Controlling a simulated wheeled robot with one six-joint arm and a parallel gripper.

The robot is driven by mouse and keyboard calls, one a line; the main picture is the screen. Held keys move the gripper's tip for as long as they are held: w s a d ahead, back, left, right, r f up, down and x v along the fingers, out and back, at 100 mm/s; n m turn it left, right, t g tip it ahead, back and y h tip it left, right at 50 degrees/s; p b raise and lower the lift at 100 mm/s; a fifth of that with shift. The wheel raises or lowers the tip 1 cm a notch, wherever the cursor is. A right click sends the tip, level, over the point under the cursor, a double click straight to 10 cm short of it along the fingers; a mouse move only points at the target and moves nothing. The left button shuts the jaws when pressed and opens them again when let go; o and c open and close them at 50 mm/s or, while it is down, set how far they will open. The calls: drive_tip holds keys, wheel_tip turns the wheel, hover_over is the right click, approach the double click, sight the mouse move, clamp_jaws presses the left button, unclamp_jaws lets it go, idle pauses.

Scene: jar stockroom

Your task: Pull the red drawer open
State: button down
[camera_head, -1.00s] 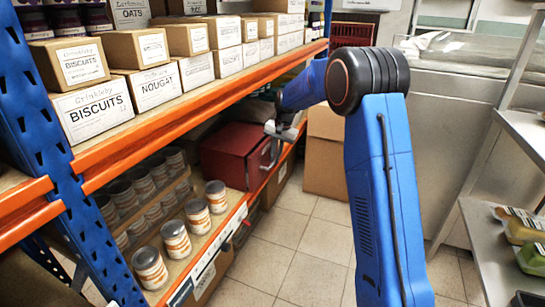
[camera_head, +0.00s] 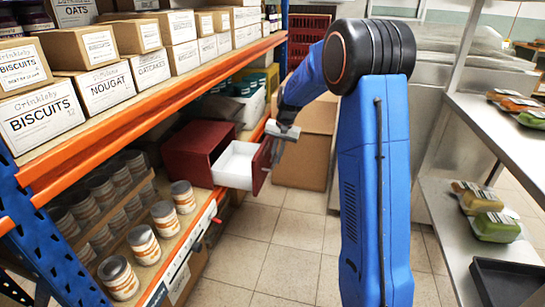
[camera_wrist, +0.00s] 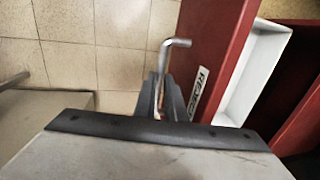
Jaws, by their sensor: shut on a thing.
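The red drawer (camera_head: 262,165) stands pulled out of its dark red cabinet (camera_head: 192,150) on the lower shelf, with its white inside (camera_head: 236,163) showing empty in the head view. In the wrist view the red front (camera_wrist: 206,55) carries a white label, and the white tray wall (camera_wrist: 255,72) shows behind it. My gripper (camera_head: 277,150) is at the drawer's front. In the wrist view my gripper (camera_wrist: 163,98) is shut on the metal handle (camera_wrist: 176,43), whose bent end sticks out past the fingers. The gripped part of the handle is hidden.
Striped tins (camera_head: 144,245) stand on the lower shelf left of the cabinet. Boxes (camera_head: 105,88) fill the orange-edged shelf above. A cardboard box (camera_head: 305,160) stands behind the drawer. A steel rack (camera_head: 455,215) is at the right. The tiled floor (camera_head: 265,245) between is clear.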

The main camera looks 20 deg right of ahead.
drive_tip(key=c, duration=1.8)
unclamp_jaws()
drive_tip(key=shift+r, duration=0.1)
drive_tip(key=d+r, duration=0.1)
drive_tip(key=r, duration=0.4)
drive_tip(key=s+d+r, duration=0.1)
drive_tip(key=r, duration=0.5)
drive_tip(key=s+r, duration=0.1)
drive_tip(key=r, duration=0.5)
drive_tip(key=shift+d, duration=0.4)
